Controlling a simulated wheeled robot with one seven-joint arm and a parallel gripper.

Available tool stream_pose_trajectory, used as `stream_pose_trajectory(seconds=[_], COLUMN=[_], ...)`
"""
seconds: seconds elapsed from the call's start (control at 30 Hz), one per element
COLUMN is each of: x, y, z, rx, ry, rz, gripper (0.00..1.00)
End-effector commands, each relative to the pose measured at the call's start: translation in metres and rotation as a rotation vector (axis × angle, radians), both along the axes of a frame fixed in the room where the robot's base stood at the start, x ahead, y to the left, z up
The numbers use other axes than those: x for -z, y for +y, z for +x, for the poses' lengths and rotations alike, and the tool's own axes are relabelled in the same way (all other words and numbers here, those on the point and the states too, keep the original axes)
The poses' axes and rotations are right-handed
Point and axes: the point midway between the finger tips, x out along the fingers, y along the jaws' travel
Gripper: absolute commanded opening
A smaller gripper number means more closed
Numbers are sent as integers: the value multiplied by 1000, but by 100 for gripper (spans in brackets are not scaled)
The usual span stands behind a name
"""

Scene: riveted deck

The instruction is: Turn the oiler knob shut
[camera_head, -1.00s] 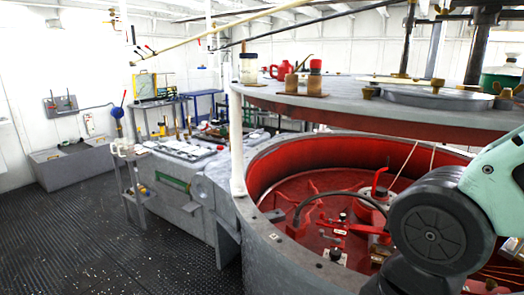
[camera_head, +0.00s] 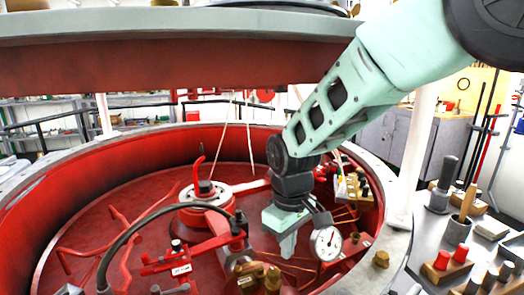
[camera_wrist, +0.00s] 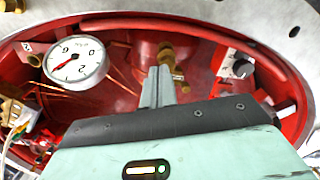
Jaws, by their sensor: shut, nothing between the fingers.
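My gripper (camera_head: 287,248) points down inside the red round pit, its fingers shut and empty. In the wrist view the shut fingers (camera_wrist: 160,78) point at a brass fitting (camera_wrist: 166,54) just beyond their tips; whether they touch is unclear. A black knob with a white mark (camera_wrist: 239,68) sits on a pale plate to the right of the fingers, apart from them. No label shows which of these is the oiler knob. In the head view, brass fittings (camera_head: 262,277) stand at the pit's near side, below and left of my gripper.
A white dial gauge (camera_head: 326,242) is close beside my gripper's right side; it also shows in the wrist view (camera_wrist: 76,61). Red pipes and a curved black hose (camera_head: 135,232) lie to the left. The pit's grey rim (camera_head: 393,242) surrounds the space, with a heavy plate (camera_head: 180,55) overhead.

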Motion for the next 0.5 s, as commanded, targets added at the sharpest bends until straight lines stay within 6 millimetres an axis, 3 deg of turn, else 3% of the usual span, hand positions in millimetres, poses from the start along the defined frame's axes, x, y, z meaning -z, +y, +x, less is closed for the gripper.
stream_pose_trajectory(seconds=[0.27,0.5], x=[15,45], y=[1,1], z=[3,2], rx=[-4,-4], ry=[-4,-3], rz=[-5,-4], gripper=[0,0])
